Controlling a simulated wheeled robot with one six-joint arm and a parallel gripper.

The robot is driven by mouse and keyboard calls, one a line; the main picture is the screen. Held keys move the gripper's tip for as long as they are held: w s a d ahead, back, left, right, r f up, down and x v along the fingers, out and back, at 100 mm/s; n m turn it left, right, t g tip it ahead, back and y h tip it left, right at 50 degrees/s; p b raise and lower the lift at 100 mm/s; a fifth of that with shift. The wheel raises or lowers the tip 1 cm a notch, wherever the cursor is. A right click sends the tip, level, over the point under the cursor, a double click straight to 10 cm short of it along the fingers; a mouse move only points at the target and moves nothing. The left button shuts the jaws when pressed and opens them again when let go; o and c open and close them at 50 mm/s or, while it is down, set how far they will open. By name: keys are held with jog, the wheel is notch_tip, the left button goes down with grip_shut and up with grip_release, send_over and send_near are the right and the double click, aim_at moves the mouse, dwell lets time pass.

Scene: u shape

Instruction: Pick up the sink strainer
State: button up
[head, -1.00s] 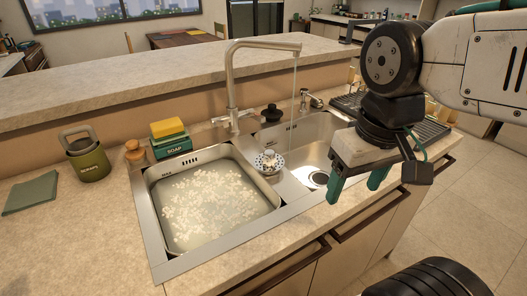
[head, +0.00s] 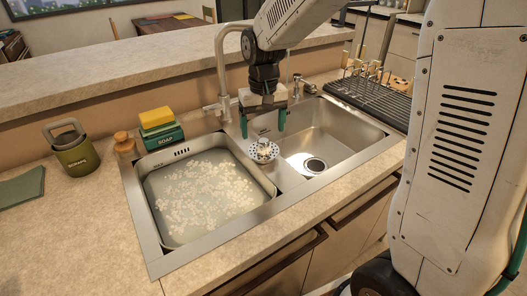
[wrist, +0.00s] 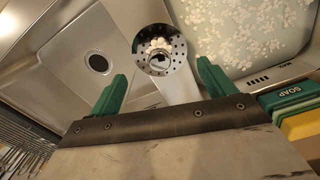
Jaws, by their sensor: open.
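The sink strainer (head: 263,151) is a round perforated metal basket with a knob. It sits on the divider between the two sink basins. In the wrist view the strainer (wrist: 160,52) lies beyond the fingertips, about midway between them. My gripper (head: 262,130) has green fingers, is open and empty, and hangs just behind and above the strainer. In the wrist view my gripper (wrist: 160,80) has its two fingers spread wide apart. The strainer is not touched by either finger.
The left basin (head: 205,241) holds cloudy water with foam. The right basin (head: 345,141) is empty, with a dark drain (head: 314,165). The faucet (head: 221,75) stands behind, close to my arm.

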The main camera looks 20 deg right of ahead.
aim_at(263, 140)
notch_tip(263, 140, down, 8)
jog(key=shift+r, duration=0.25)
jog(key=c, duration=0.8)
jog(key=shift+c, duration=0.3)
